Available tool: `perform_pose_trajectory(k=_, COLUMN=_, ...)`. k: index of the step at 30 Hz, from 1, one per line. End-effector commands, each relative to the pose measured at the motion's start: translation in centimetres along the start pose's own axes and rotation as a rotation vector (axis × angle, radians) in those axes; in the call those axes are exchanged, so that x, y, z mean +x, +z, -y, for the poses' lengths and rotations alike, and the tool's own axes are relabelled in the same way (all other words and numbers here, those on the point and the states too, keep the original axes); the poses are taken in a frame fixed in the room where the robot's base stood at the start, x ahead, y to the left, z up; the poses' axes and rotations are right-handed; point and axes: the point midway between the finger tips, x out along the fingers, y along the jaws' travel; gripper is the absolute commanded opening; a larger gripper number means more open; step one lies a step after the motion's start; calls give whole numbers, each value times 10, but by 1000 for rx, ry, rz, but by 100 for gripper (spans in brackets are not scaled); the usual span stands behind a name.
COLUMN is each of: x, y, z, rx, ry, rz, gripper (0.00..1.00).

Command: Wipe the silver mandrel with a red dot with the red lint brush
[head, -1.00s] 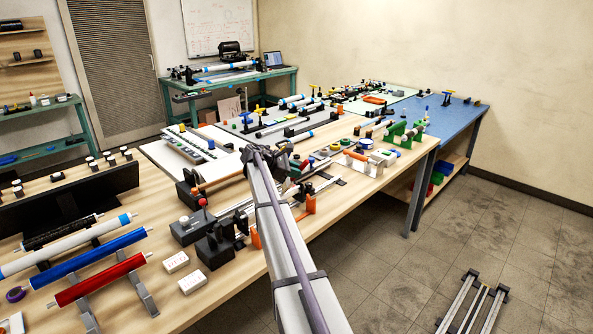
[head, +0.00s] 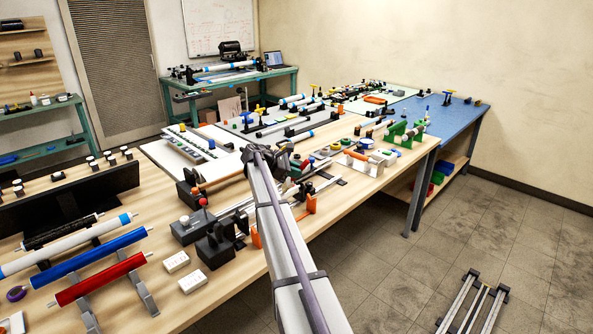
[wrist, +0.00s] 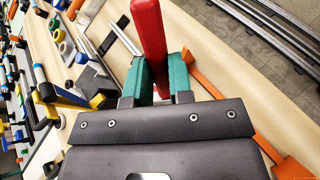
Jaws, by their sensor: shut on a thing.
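In the wrist view, my gripper (wrist: 158,76) has its green fingers closed on the red lint brush (wrist: 149,35). The long red body of the brush extends past the fingertips toward the top of the picture. Silver bars (wrist: 124,36) lie to the left of the brush, apart from it in the picture. In the head view, silver bars (head: 325,186) show just right of my arm, by the orange bracket. I cannot make out a red dot on them, so I cannot tell which is the mandrel. My arm hides much of the gripper there.
An orange bracket (head: 309,206) stands near the bench's front edge, and a long orange piece (wrist: 208,78) runs close right of my gripper in the wrist view. Black blocks (head: 215,243) stand left of my arm. Blue (head: 92,258) and red (head: 100,278) rollers lie at front left.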

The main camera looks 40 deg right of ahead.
Motion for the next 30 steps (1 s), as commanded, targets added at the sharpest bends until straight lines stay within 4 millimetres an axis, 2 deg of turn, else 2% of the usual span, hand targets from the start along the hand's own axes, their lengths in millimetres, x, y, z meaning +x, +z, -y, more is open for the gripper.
perform_pose_trajectory(k=5, x=-4, y=7, z=-2, rx=0, ry=0, rz=0, gripper=0)
perform_pose_trajectory(k=17, x=-29, y=51, z=-17, rx=0, ry=0, rz=0, gripper=0)
perform_pose_trajectory(k=26, x=-29, y=50, z=-17, rx=0, ry=0, rz=0, gripper=0)
perform_pose_trajectory(k=30, x=-34, y=59, z=-19, rx=0, ry=0, rz=0, gripper=0)
